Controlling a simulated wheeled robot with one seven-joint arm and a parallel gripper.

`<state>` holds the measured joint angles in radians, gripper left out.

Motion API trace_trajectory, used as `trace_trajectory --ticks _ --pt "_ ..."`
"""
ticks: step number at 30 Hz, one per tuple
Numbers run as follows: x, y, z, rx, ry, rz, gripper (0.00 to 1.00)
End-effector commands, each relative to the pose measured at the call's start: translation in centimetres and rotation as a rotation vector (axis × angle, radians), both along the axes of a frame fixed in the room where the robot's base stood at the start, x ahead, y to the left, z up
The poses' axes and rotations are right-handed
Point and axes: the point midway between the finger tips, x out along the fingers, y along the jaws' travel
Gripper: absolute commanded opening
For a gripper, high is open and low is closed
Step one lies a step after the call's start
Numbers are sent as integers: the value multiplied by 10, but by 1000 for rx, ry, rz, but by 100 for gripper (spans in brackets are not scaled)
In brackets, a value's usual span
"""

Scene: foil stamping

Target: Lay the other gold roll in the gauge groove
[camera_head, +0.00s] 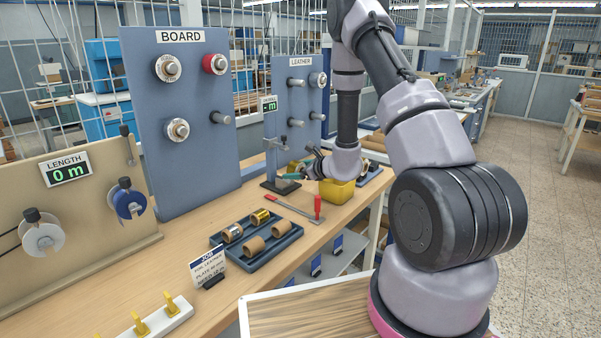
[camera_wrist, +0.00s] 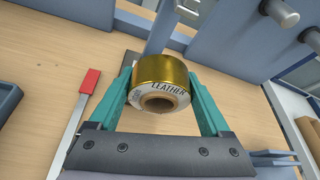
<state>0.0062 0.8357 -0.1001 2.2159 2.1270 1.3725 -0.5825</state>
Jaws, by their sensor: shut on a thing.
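My gripper (camera_wrist: 160,84) is shut on a gold roll (camera_wrist: 162,70) with a white end face lettered LEATHER and a brown core. Its teal fingers clasp the roll from both sides. In the head view my gripper (camera_head: 290,176) is at the gauge, a slim blue-grey post (camera_head: 270,145) on a dark base (camera_head: 274,186). The gauge display (camera_head: 268,104) reads "- m". The groove is hidden, so I cannot tell whether the roll touches it. Another gold roll (camera_head: 260,216) lies in the dark tray (camera_head: 290,241).
A red-handled metal bar (camera_head: 292,208) lies in front of the gauge. A yellow bin (camera_head: 337,191) stands right of it. The pegged LEATHER panel (camera_head: 300,95) rises behind.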

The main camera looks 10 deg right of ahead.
Motion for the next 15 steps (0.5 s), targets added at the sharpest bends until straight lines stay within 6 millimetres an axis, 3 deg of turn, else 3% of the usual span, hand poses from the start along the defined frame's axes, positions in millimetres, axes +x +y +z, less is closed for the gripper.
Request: trace_trajectory --ticks 15 --pt "30 22 -1 0 -2 1 20"
